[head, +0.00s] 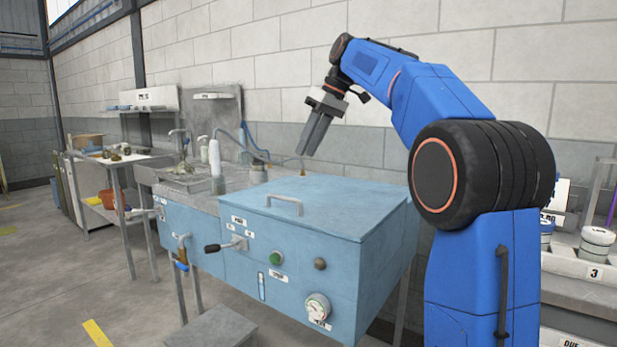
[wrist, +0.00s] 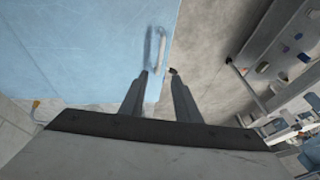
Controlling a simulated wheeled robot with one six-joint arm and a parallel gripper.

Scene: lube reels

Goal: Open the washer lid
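The washer (head: 290,265) is a light blue cabinet on legs, with its flat lid (head: 335,208) lying shut on top. A grey bar handle (head: 285,200) stands near the lid's front left edge. My gripper (head: 308,152) hangs above the back of the lid, pointing down, apart from the handle. In the wrist view, the two fingers (wrist: 156,74) are spread with a gap and nothing between them. The blue lid (wrist: 95,50) fills the upper left there, and the handle (wrist: 156,50) shows beyond the fingertips near the lid's edge.
The washer's front carries a black-knobbed lever (head: 220,246), a green button (head: 276,258) and a gauge (head: 318,307). A white bottle (head: 215,160) and a sink (head: 185,180) stand to the left.

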